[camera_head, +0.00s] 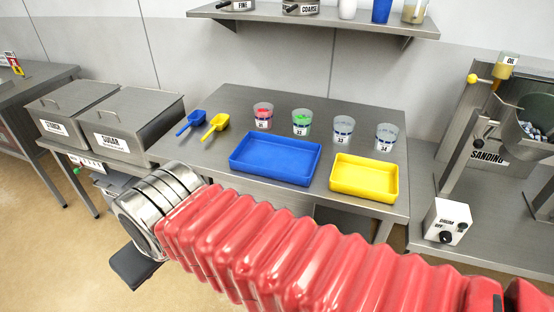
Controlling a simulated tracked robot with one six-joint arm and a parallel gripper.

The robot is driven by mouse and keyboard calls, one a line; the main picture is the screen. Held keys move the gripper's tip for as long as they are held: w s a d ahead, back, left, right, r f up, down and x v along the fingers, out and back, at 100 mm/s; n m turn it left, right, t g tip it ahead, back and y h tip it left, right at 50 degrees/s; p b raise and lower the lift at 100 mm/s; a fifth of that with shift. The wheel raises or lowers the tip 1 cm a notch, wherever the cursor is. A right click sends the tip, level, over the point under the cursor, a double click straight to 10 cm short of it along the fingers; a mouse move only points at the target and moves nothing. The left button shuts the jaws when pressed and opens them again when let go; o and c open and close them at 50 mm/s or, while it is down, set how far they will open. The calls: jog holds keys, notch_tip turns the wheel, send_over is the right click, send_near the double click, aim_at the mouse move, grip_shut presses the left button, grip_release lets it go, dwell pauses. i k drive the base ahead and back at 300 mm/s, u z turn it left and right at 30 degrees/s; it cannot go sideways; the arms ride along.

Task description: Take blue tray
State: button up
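The blue tray (276,159) is a shallow rectangular open tray. It lies flat on the metal table, near the front middle, and looks empty. My arm, in a red ribbed sleeve, crosses the foreground in front of the table. A banded metal wrist ends it at the left. A dark flat piece below the wrist appears to be part of my gripper (136,266). It is in front of and to the left of the tray, apart from it. Its fingers cannot be made out, so its opening does not show.
A yellow tray (364,178) lies close to the right of the blue one. Several labelled cups stand behind them, one holding red (263,116) and one green (301,122). Blue (194,119) and yellow (214,126) scoops lie at the left. A shelf (320,17) hangs above.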

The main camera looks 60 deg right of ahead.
aim_at(294, 161)
jog(key=i, duration=0.95)
jog(key=u, duration=0.05)
